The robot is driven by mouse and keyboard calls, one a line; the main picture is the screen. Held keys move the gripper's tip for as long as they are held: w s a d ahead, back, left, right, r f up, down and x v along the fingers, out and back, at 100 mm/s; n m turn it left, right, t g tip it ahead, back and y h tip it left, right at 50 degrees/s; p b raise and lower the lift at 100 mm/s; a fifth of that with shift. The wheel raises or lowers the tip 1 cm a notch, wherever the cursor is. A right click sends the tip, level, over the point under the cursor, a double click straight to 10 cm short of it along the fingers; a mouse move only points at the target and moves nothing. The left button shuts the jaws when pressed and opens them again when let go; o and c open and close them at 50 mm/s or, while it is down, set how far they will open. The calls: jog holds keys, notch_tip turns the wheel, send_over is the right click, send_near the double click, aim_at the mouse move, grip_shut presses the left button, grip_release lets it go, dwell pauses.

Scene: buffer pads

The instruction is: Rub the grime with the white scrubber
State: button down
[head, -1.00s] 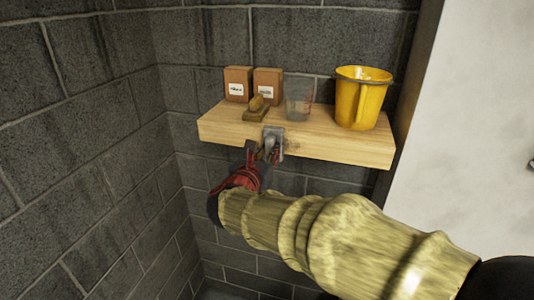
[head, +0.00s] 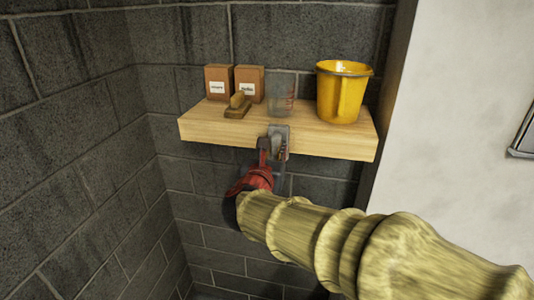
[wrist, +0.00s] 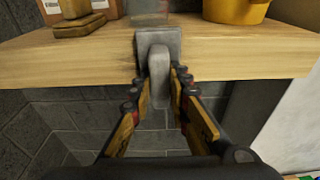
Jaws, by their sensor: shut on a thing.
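The scrubber (head: 279,136), which looks grey here, is a flat block with a rounded handle. It is at the front edge of the wooden shelf (head: 345,143). My gripper (head: 269,152) is below the shelf's top, shut on the scrubber's handle. In the wrist view the scrubber (wrist: 158,42) stands upright in front of the shelf's front face, its handle pointing down between the fingers of my gripper (wrist: 160,85). I cannot tell whether the block touches the wood. I cannot make out any grime; the scrubber may cover part of it.
On the shelf stand two brown boxes (head: 218,84), a wooden brush (head: 237,107), a clear cup (head: 281,97) and a yellow bucket (head: 341,95). Dark block walls (head: 75,110) are behind and left. A white panel (head: 470,100) is at the right.

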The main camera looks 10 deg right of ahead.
jog(key=shift+s+d+b, duration=0.3)
jog(key=shift+d, duration=0.35)
jog(key=shift+s+d+b, duration=0.25)
jog(key=shift+d, duration=0.4)
jog(key=shift+s+d+b, duration=0.3)
jog(key=shift+d, duration=0.35)
jog(key=w+a+p, duration=0.1)
jog(key=w+a, duration=0.3)
jog(key=a, duration=0.6)
jog(key=shift+a, duration=0.15)
jog(key=shift+f+v, duration=0.25)
jog(key=shift+v, duration=1.2)
jog(key=shift+f+v, duration=0.2)
jog(key=shift+v, duration=1.25)
jog(key=shift+a, duration=0.1)
jog(key=shift+f+v, duration=0.1)
jog(key=shift+v, duration=0.65)
jog(key=shift+f+v, duration=0.15)
jog(key=shift+v, duration=0.6)
